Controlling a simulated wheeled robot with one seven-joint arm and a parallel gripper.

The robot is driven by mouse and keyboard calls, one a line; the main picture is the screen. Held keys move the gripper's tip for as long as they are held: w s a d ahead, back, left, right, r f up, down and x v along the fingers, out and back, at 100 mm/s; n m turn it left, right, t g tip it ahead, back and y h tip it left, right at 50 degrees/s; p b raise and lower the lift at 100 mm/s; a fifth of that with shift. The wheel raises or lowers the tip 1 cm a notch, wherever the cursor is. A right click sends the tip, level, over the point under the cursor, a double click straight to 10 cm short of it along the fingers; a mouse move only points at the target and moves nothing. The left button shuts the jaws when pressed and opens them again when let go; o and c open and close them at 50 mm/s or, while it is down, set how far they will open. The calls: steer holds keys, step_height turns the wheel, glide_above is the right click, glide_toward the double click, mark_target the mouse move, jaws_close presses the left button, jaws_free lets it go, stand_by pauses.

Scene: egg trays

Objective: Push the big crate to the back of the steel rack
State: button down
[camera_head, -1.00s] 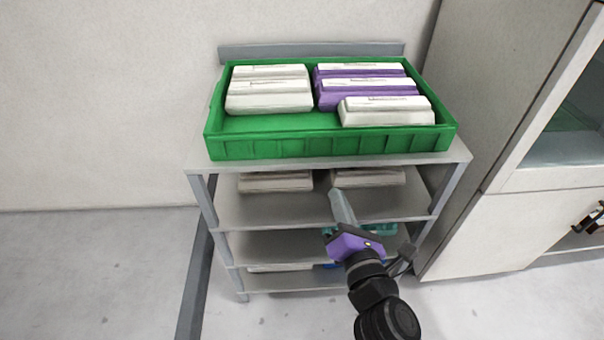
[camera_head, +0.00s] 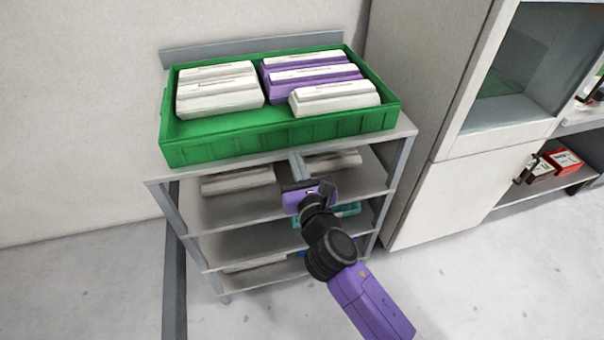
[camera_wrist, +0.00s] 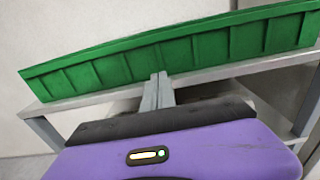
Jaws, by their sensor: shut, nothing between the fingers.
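The big green crate (camera_head: 300,126) sits on the top shelf of the steel rack (camera_head: 404,128). It holds several white and purple egg cartons. A strip of bare shelf shows along its front edge, and a grey back ledge rises behind it. My gripper (camera_head: 295,156) is shut and empty, in front of the rack at about the height of the top shelf's front edge. In the wrist view the closed fingertips (camera_wrist: 159,76) overlap the lower edge of the crate's green front wall (camera_wrist: 185,52). I cannot tell whether they touch it.
Lower shelves of the rack hold more cartons (camera_head: 238,180) and a teal item (camera_head: 345,209). A tall grey cabinet (camera_head: 425,100) stands close on the right, with shelves holding red boxes (camera_head: 562,160) beyond. The floor (camera_head: 90,290) at left is clear.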

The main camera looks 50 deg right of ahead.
mark_target(288, 138)
steer(key=shift+x, duration=2.35)
steer(key=p+x, duration=0.2)
steer(key=x, duration=0.4)
steer(key=shift+w+d, duration=0.2)
steer(key=shift+d, duration=0.05)
